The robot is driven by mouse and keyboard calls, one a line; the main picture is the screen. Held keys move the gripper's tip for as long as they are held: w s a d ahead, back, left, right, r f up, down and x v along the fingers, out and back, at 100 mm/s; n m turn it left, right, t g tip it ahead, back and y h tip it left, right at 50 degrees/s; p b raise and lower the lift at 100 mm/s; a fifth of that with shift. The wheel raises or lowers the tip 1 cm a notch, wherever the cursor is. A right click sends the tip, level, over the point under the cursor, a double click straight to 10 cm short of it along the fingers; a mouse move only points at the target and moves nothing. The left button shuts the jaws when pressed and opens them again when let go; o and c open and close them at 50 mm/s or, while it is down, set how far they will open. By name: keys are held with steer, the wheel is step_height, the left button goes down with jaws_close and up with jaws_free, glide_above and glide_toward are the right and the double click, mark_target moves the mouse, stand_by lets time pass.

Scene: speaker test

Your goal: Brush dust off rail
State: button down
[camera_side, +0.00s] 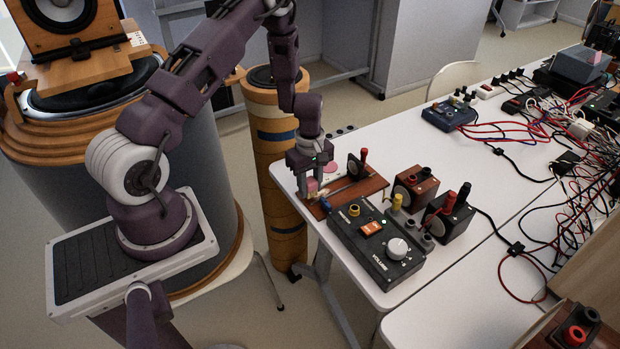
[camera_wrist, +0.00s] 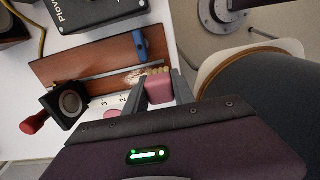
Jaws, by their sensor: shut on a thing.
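A brown wooden board (camera_side: 371,186) with a thin metal rail (camera_wrist: 95,77) along it lies on the white table's near left corner. Pale dust (camera_wrist: 133,77) shows on the rail, close to the bristles. My gripper (camera_side: 311,188) is above the board's left part and shut on a pink brush (camera_wrist: 160,90) with tan bristles, which point at the board. I cannot tell whether the bristles touch it. A small black speaker block (camera_wrist: 69,102) with a red handle (camera_wrist: 34,123) stands at the rail's other end. A blue piece (camera_wrist: 140,46) is at the board's end near the brush.
A black volume box (camera_side: 376,243) stands just in front of the board. A pink disc (camera_wrist: 112,113) lies beside the board. Tangled cables (camera_side: 560,130) cover the right table. White tabletop behind the board is mostly clear.

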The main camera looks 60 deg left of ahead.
mark_target(310, 180)
steer(key=shift+f, duration=1.15)
steer(key=shift+w+r, duration=0.4)
steer(key=shift+w, duration=0.05)
steer(key=shift+w+f, duration=0.2)
steer(key=shift+w, duration=0.15)
steer(key=shift+w+r, duration=0.1)
steer(key=shift+w, duration=1.8)
steer(key=shift+w+f, duration=0.2)
steer(key=shift+w, duration=0.95)
steer(key=s, duration=0.5)
steer(key=shift+s, duration=0.35)
steer(key=shift+s+r, duration=0.1)
steer(key=shift+s, duration=1.05)
steer(key=shift+w+r, duration=0.15)
steer(key=shift+r, duration=3.8)
